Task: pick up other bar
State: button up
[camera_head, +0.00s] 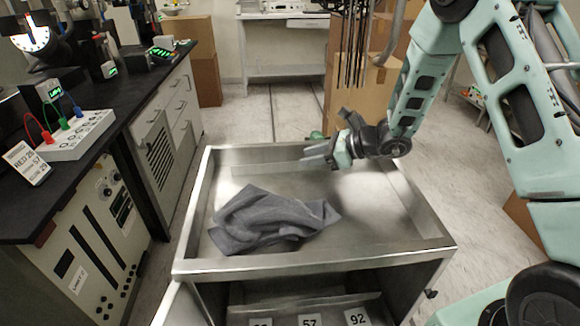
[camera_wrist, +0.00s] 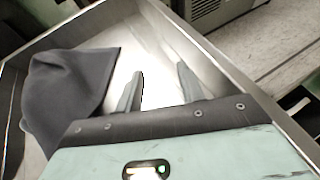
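My gripper (camera_head: 314,153) is over the far middle of a metal cart's tray (camera_head: 350,240), pointing left. In the wrist view its two fingers (camera_wrist: 160,85) stand apart with nothing between them. A crumpled dark grey cloth (camera_head: 268,220) lies on the tray, nearer and to the left of the gripper. The cloth also shows at the left of the wrist view (camera_wrist: 70,90). I cannot make out a bar in either view. Anything under the cloth is hidden.
The tray has a raised metal rim, and its right side is bare. Below is an open shelf with number labels (camera_head: 310,320). A black-topped bench (camera_head: 110,110) with instruments stands at the left. Cardboard boxes (camera_head: 355,95) stand behind the cart.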

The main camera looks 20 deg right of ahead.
aim_at(290, 164)
jog(key=shift+p+x, duration=0.5)
jog(key=shift+x, duration=1.85)
jog(key=shift+s, duration=0.1)
grip_shut()
